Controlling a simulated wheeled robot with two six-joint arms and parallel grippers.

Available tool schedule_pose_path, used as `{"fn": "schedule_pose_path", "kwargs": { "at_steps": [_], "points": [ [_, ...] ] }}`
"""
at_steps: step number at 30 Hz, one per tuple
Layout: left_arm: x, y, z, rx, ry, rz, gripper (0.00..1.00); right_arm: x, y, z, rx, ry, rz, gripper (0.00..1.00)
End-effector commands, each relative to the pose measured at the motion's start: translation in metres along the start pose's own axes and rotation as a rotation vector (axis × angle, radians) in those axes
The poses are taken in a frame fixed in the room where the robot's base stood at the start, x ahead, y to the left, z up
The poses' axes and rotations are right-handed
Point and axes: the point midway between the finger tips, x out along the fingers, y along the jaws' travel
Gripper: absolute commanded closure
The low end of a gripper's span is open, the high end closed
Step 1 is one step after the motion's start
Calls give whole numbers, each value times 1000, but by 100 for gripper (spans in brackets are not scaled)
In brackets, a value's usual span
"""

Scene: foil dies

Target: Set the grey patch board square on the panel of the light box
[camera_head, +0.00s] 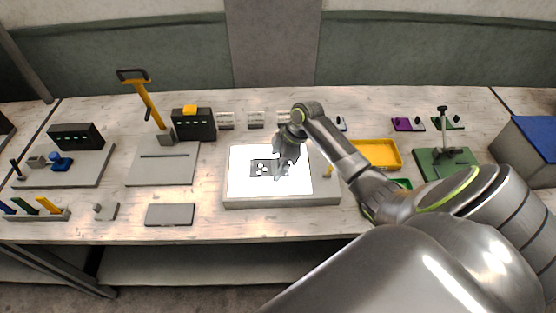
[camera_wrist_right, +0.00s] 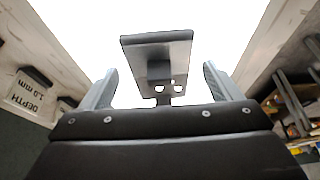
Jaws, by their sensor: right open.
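My left gripper is out of view.
A grey slab (camera_head: 170,214) lies front left of the light box. A yellow tray (camera_head: 377,152) and green stand (camera_head: 443,163) are right, near my right arm.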

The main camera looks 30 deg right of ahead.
Motion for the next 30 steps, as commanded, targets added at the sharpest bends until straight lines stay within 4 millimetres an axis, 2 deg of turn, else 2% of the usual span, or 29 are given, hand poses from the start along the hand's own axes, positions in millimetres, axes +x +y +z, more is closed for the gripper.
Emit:
{"fn": "schedule_pose_path", "kwargs": {
  "at_steps": [5,18,24,30],
  "points": [
    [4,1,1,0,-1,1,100,-15,2,0,-3,-1,5,16],
    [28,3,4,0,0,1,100,-100,1,0,-3,-2,4,16],
    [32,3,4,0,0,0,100,-118,1,0,0,0,1,16],
    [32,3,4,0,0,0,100,-123,0,-1,0,0,0,16]
  ]
}}
